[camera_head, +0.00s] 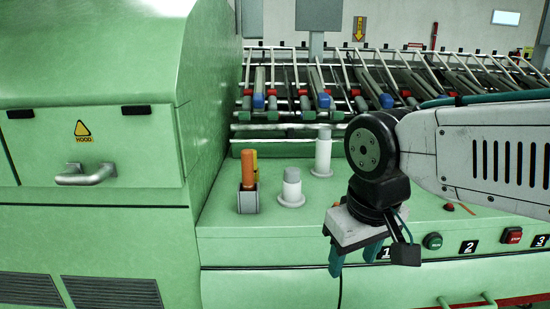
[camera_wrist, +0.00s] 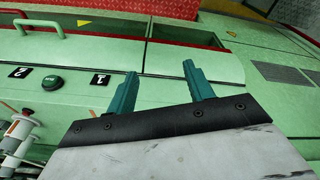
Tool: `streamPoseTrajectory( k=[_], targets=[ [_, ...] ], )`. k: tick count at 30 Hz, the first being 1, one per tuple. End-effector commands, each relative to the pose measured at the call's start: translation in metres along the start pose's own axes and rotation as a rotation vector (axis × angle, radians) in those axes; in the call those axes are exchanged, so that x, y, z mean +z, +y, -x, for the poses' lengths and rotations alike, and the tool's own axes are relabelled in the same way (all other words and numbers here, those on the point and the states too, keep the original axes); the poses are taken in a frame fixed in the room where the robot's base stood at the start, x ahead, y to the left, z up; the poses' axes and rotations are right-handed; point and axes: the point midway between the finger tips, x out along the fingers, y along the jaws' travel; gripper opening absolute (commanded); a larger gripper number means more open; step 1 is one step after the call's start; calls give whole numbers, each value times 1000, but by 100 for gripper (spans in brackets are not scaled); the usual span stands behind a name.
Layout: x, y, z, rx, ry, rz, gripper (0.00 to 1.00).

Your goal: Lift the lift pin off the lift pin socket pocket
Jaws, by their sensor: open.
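An orange pin (camera_head: 248,167), which looks like the lift pin, stands upright in a small grey square holder (camera_head: 248,201), which looks like its socket pocket. They are on the green ledge at the left in the head view. The pin's lower end is hidden inside the holder. My gripper (camera_head: 352,265) is open and empty, pointing down near the ledge's front edge, well to the right of the pin and apart from it. In the wrist view its two teal fingers (camera_wrist: 160,72) are spread with nothing between them. I cannot make out the pin there.
Two pale flanged posts, a short one (camera_head: 291,188) and a taller one (camera_head: 323,153), stand between pin and arm. A yellow piece (camera_head: 255,163) is just behind the pin. The green hood (camera_head: 205,90) rises at left. A rack of bars (camera_head: 330,85) lies behind.

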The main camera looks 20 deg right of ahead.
Motion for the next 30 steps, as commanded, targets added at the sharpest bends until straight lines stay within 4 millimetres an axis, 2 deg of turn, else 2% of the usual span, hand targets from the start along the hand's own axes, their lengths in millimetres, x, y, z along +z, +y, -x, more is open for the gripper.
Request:
streamPoseTrajectory(
  k=[5,9,12,15,18,21,30],
  targets=[
    [-82,33,-5,141,246,-68,52],
    [-162,49,0,192,511,-69,52],
    [-213,46,4,164,684,-32,52],
    [-254,32,7,86,821,28,52],
    [-281,12,7,-16,912,90,52],
    [-295,-6,6,-113,961,139,52],
    [-316,-30,-4,-227,991,192,52]
  ],
)
